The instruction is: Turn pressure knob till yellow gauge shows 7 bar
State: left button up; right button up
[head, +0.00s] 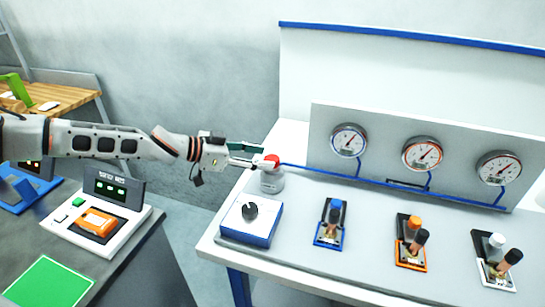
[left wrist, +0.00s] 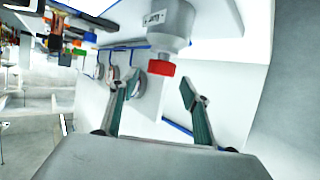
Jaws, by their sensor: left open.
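Three round gauges are on the upright panel: left (head: 348,140), orange-rimmed middle (head: 422,154) and right (head: 499,168). No rim looks clearly yellow, and the dial readings are too small to tell. A grey cylinder (head: 272,182) with a red cap (head: 271,161) stands at the bench's left side, by the blue pipe. My left gripper (head: 262,155) is open at the red cap. In the left wrist view, the open fingers (left wrist: 158,92) point toward the red cap (left wrist: 161,68), with nothing visibly gripped. Contact cannot be told. My right gripper is not in view.
A blue-sided box (head: 262,235) with a black knob (head: 250,211) sits at the bench's front left. Blue (head: 328,236), orange (head: 411,255) and white (head: 494,271) valve units stand in front of the gauges. A separate dark table with devices is at left.

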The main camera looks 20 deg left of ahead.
aim_at(272, 158)
pick_arm(q)
jog(key=x, duration=0.3)
jog(key=shift+w+d+f, duration=0.1)
jog(key=shift+w+d, duration=0.05)
jog(key=shift+w+d+f, duration=0.1)
jog(key=shift+w+d, duration=0.15)
jog(key=c, duration=1.1)
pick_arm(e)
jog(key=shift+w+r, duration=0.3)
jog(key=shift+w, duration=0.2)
